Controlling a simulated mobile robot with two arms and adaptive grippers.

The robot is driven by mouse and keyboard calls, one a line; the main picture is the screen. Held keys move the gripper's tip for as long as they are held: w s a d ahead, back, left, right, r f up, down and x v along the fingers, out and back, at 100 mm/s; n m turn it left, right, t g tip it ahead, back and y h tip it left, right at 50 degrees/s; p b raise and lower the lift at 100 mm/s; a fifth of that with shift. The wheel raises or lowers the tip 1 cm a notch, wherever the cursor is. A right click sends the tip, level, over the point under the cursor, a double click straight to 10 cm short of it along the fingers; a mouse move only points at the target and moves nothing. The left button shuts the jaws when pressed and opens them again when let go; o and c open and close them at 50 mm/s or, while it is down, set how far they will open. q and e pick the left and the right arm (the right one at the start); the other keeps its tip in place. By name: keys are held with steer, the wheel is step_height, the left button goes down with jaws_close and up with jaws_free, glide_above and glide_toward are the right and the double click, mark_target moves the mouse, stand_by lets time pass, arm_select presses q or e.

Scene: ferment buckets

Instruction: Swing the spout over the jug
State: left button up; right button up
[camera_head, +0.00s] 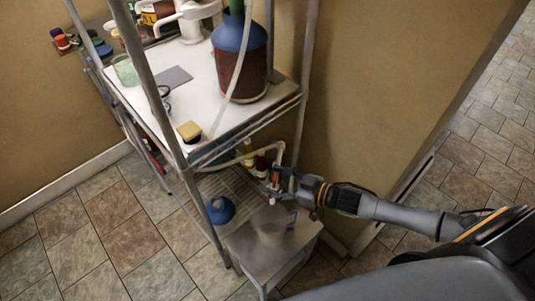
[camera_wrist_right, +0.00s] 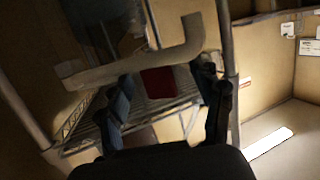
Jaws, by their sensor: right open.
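The spout is a beige bent pipe (camera_head: 250,156) at the right end of the rack, below the white top. In the right wrist view the spout (camera_wrist_right: 135,68) crosses in front of the fingertips, its bent end at upper right. My right gripper (camera_head: 281,180) is open beside the rack, close to the spout's bent end; I cannot tell whether it touches. A pale translucent jug (camera_head: 271,232) stands on a low grey metal stand, below the gripper. The fingers (camera_wrist_right: 165,80) are apart in the wrist view. My left gripper is not in view.
The rack's posts (camera_head: 300,90) stand close to my right arm. A blue-topped dark carboy (camera_head: 240,68) stands on the white top. A blue funnel-like object (camera_head: 220,210) lies left of the stand (camera_head: 250,262).

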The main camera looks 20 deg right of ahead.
steer(key=p+v, duration=0.4)
steer(key=v, duration=0.3)
stand_by(0.5)
steer(key=shift+w, duration=0.1)
steer(key=s+d+f+m+g+h, duration=0.1)
steer(key=s+d+f+h, duration=0.15)
steer(key=f, duration=0.55)
steer(key=s+d+f+m+g+h, duration=0.1)
steer(key=s+d+f+m+h, duration=0.15)
steer(key=f, duration=0.55)
steer(key=s+d+f+m+g+h, duration=0.1)
steer(key=s+d+f+h, duration=0.15)
steer(key=f, duration=0.55)
steer(key=s+a+f+g, duration=0.2)
steer(key=s+a+f, duration=0.1)
steer(key=s, duration=0.6)
steer(key=s+a+f+g+h, duration=0.1)
steer(key=s+a+f+g, duration=0.2)
steer(key=s+f, duration=0.3)
steer(key=s+a+f+g+h, duration=0.1)
steer(key=s+a+f+g, duration=0.1)
steer(key=s, duration=1)
step_height(320, 180, down, 3)
steer(key=shift+a+r+m+g, duration=0.15)
steer(key=shift+a+m+g, duration=0.25)
steer(key=shift+a+m, duration=0.05)
